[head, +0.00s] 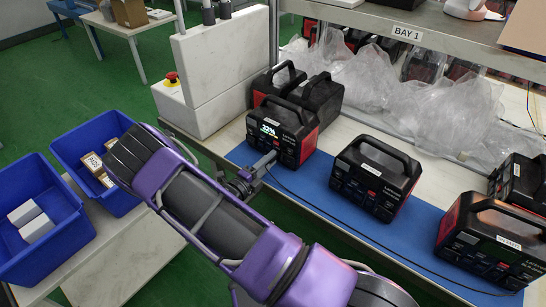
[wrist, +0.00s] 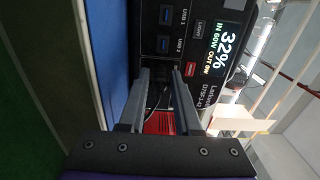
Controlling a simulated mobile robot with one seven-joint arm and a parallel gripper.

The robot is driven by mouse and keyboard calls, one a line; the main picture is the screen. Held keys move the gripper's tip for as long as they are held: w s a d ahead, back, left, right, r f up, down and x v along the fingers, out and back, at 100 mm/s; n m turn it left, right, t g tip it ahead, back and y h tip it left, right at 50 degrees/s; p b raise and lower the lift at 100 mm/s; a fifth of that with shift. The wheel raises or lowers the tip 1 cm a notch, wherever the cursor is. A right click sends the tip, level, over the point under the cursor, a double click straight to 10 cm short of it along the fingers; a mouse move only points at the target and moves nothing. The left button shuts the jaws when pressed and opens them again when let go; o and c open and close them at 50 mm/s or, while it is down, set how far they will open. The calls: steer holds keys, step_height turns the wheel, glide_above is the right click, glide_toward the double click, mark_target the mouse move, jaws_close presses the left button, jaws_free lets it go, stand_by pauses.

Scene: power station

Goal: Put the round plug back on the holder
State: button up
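My gripper (head: 266,163) is at the lower front of a black and red power station (head: 283,128) whose screen reads 32%. In the wrist view, the two grey fingers (wrist: 161,76) stand apart and point at the lower part of its front panel (wrist: 200,20). A dark shape, perhaps the round plug, and a thin black cable (wrist: 154,97) lie between them. I cannot tell whether the fingers touch the plug or whether it sits in a socket. The cable (head: 300,198) runs right across the blue mat (head: 325,205). I cannot clearly identify the holder.
More power stations stand to the right (head: 375,178) and far right (head: 492,240), others behind. A white panel (head: 222,55) with a red button (head: 171,77) stands left. Blue bins (head: 40,255) are at the lower left. Plastic wrap (head: 400,100) lies under the shelf.

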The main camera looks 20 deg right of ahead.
jaws_close()
steer(key=shift+s+a, duration=0.1)
steer(key=shift+a, duration=0.05)
stand_by(0.5)
steer(key=shift+p+v, duration=0.4)
steer(key=shift+v, duration=1.5)
